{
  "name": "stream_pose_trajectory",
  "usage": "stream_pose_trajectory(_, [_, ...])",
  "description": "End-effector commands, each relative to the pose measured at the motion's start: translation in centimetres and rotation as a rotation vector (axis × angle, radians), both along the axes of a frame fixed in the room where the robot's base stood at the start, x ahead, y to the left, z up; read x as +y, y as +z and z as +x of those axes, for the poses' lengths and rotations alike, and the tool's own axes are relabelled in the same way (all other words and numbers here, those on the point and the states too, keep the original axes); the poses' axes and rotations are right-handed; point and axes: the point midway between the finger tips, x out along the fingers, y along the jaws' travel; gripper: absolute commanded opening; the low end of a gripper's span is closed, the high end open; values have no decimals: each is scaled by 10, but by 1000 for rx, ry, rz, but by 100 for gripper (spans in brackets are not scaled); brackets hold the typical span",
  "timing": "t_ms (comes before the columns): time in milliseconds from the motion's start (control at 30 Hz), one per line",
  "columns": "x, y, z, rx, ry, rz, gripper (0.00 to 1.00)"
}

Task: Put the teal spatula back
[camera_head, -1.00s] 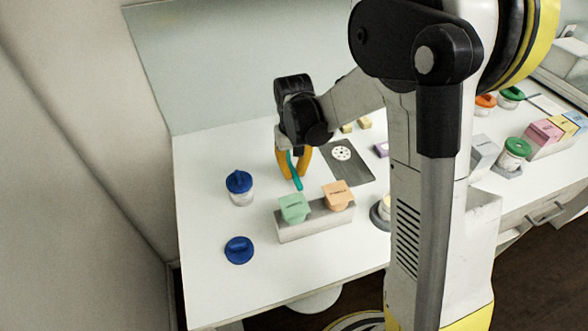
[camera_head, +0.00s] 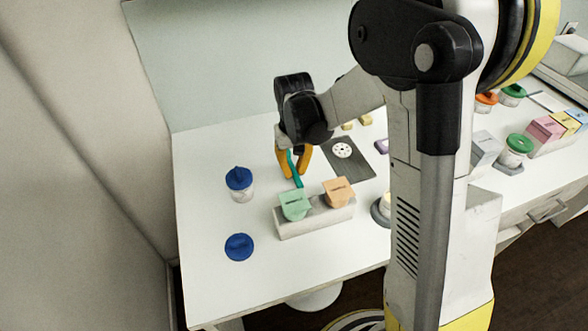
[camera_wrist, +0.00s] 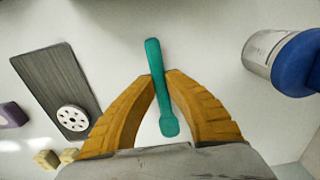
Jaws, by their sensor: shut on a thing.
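The teal spatula (camera_head: 296,172) is held in my gripper (camera_head: 293,160), above the white table behind the grey block. In the wrist view the teal spatula (camera_wrist: 158,80) lies between the two yellow fingers of my gripper (camera_wrist: 162,77), which are shut on it. One end sticks out beyond the fingertips and the flatter, wider end points back toward the palm. I cannot tell whether its lower end touches anything.
A grey block (camera_head: 316,222) with a green (camera_head: 294,204) and an orange-tan piece (camera_head: 339,191) stands in front. A blue-lidded jar (camera_head: 240,184) and a blue lid (camera_head: 239,247) are at left. A dark board with a white disc (camera_head: 342,150) lies right.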

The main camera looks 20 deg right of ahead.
Motion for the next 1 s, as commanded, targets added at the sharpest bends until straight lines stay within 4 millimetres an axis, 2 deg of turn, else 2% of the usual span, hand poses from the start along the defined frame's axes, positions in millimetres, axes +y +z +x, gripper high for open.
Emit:
stream_pose_trajectory(433, [0, -6, 0, 0, 0, 0, 0])
stream_pose_trajectory(467, [0, -6, 0, 0, 0, 0, 23])
stream_pose_trajectory(500, [0, -6, 0, 0, 0, 0, 35])
stream_pose_trajectory(833, [0, -5, 0, 0, 0, 0, 36])
stream_pose_trajectory(1000, [0, 16, 0, 0, 0, 0, 36])
